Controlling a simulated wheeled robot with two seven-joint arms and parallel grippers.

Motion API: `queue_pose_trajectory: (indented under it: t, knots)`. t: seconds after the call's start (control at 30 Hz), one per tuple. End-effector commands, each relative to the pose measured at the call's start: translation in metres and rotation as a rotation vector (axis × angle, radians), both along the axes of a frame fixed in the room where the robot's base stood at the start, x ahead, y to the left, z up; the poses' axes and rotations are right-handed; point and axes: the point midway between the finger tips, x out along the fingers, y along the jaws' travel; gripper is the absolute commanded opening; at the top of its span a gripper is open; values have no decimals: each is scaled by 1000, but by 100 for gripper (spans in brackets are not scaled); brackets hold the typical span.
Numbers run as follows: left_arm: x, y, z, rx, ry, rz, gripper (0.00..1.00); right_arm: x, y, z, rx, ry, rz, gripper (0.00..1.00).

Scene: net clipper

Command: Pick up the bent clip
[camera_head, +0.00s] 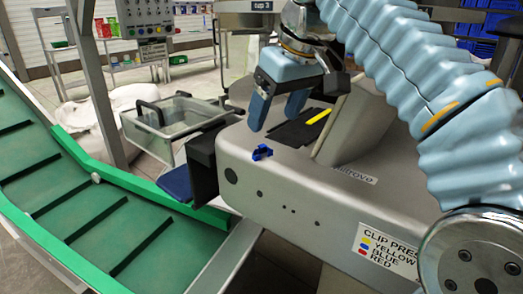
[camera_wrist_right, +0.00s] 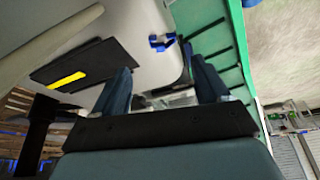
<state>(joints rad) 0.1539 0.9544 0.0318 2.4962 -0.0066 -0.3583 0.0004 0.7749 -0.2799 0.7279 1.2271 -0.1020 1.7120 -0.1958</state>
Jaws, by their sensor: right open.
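A small blue clip (camera_head: 262,152) of irregular, bent-looking shape lies on the rounded front top edge of the grey machine (camera_head: 285,180). It also shows in the right wrist view (camera_wrist_right: 161,42), beyond the gap between the fingers. My right gripper (camera_head: 273,118) is open and empty, its blue fingers pointing down above the machine top, a little behind the clip in the head view. The fingers stand apart in the right wrist view (camera_wrist_right: 161,68). No contact with the clip shows. My left gripper is not in view.
A yellow strip (camera_head: 318,117) lies on a dark plate (camera_head: 292,132) beside a raised grey panel (camera_head: 355,125). A clear bin (camera_head: 160,145) stands left of the machine. A green conveyor (camera_head: 100,205) runs along the left. A black outlet (camera_head: 203,165) juts from the machine's left end.

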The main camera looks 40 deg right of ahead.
Motion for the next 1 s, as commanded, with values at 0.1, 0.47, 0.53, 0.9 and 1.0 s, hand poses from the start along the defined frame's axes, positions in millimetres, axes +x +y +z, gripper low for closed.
queue_pose_trajectory:
  t: [0.1, 0.47, 0.53, 0.9, 1.0]
  knots:
    - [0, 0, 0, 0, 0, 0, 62, 6, 1, -15, -2, 1, -2, 74]
    - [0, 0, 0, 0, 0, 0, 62, 19, 7, -57, -2, 3, -3, 74]
    - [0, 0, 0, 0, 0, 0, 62, 23, 7, -64, -2, 2, -1, 74]
    - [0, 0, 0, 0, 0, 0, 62, 26, 7, -71, -2, -1, -1, 64]
    - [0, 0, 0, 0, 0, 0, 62, 26, 7, -70, -2, -1, -1, 48]
